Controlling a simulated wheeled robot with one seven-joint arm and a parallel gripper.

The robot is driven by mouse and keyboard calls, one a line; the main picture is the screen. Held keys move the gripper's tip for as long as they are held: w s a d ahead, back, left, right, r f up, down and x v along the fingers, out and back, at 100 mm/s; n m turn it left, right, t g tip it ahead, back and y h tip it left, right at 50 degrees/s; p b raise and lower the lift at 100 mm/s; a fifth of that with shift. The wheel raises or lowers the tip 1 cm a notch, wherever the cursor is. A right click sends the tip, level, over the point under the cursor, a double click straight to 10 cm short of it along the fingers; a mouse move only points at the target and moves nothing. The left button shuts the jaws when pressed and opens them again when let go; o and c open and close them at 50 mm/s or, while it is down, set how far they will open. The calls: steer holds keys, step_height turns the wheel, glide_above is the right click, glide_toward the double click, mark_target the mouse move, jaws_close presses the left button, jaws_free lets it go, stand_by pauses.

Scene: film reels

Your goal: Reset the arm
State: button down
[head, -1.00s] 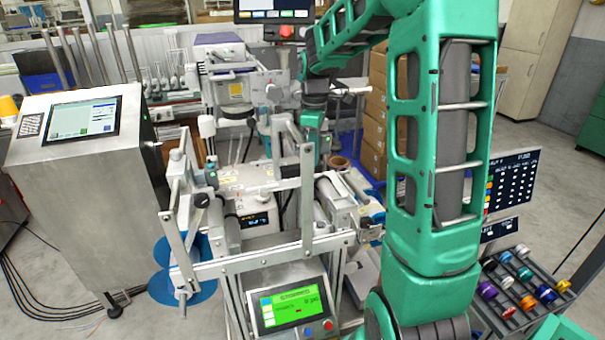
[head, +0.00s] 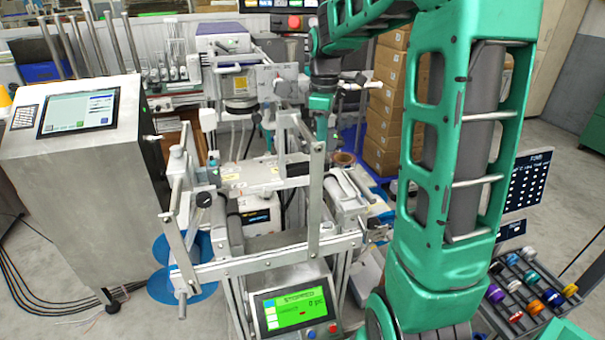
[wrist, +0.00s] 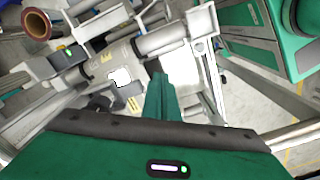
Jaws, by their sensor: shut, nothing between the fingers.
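My green arm fills the right half of the head view and reaches over a metal film-reel machine (head: 320,246). My gripper (head: 321,133) points down behind the machine's upright metal bar, which partly hides it. In the wrist view, my gripper's green fingers (wrist: 162,98) are together with nothing between them. They hang above the machine's rollers and light-coloured housing. I cannot tell how much space lies between the fingertips and the machine.
A green-lit screen (head: 290,310) on the machine's front reads "STOPPED". A steel console (head: 75,175) stands left, beside blue discs (head: 185,275). Stacked cardboard boxes (head: 387,125) stand behind. A rack of coloured spools (head: 530,290) is at right. A copper-coloured roll (wrist: 40,24) lies near the machine.

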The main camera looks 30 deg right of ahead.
steer(key=s+a+f+m, duration=0.2)
steer(key=s+m, duration=0.5)
steer(key=s, duration=0.7)
steer(key=s+a+f+m, duration=0.1)
steer(key=s+f+m, duration=0.2)
steer(key=s+m, duration=0.5)
steer(key=s, duration=0.6)
steer(key=shift+s+a, duration=0.35)
steer(key=shift+s, duration=0.05)
steer(key=shift+w+f, duration=0.25)
steer(key=shift+w, duration=0.4)
